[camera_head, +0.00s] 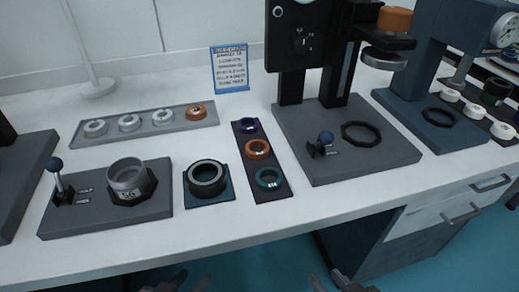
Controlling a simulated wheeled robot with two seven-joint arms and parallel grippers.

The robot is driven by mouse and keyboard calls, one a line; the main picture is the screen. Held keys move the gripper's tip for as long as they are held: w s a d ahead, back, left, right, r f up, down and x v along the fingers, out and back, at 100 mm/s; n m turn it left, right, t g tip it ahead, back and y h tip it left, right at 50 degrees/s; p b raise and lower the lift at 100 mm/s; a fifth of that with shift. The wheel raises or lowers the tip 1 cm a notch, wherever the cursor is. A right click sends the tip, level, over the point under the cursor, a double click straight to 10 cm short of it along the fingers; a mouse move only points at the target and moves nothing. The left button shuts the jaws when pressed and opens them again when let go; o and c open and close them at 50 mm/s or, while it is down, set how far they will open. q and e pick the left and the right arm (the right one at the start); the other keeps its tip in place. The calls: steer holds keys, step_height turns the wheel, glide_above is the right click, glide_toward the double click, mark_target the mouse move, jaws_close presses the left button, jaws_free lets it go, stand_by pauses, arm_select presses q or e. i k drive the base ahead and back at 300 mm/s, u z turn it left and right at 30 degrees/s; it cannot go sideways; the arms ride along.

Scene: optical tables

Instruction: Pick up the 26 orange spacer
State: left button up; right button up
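One orange ring spacer (258,149) lies in the middle of a dark strip tray (270,184), between a purple ring (247,125) and a green ring (269,179). Another orange ring (196,113) sits at the right end of a grey tray (163,125). Both have small pale labels, too small to read. My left gripper (190,284) and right gripper (328,284) show only at the bottom edge, in front of the table and apart from all rings. Their fingers look spread with nothing between them; the rest is cut off.
A grey fixture (60,222) with a blue-knobbed lever and a metal cup stands at left, beside a black ring on a blue plate (222,197). A tall black instrument (293,50) with an orange-brown top part stands behind right. A blue sign (230,68) stands behind.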

mark_target(256, 156)
steer(key=z, duration=0.5)
steer(key=k, duration=1)
steer(key=u, duration=1)
steer(key=i, duration=1)
